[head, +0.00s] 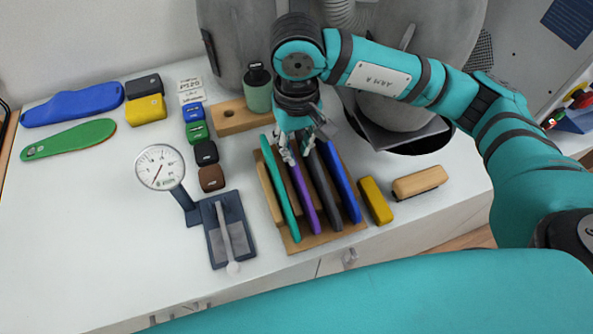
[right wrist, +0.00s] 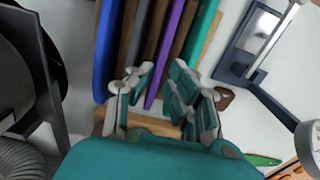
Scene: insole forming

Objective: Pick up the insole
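Several insoles stand on edge in a wooden rack (head: 292,244): a teal one (head: 287,205), a purple one (head: 305,199), a dark grey one (head: 325,190) and a blue one (head: 343,183). My right gripper (head: 297,150) points down at the far end of the rack. In the right wrist view its fingers (right wrist: 160,83) are apart, with the end of the purple insole (right wrist: 157,92) between or just beneath them; contact cannot be told. A blue insole (head: 72,104) and a green insole (head: 68,140) lie flat on the table at the left. My left gripper is not in view.
A dial gauge (head: 160,167) with a dark base (head: 228,230) stands left of the rack. Small coloured blocks line up behind it, and a green bottle (head: 258,92) stands behind the rack. A yellow block (head: 375,200) and a brush (head: 420,181) lie to the right. The left front table is clear.

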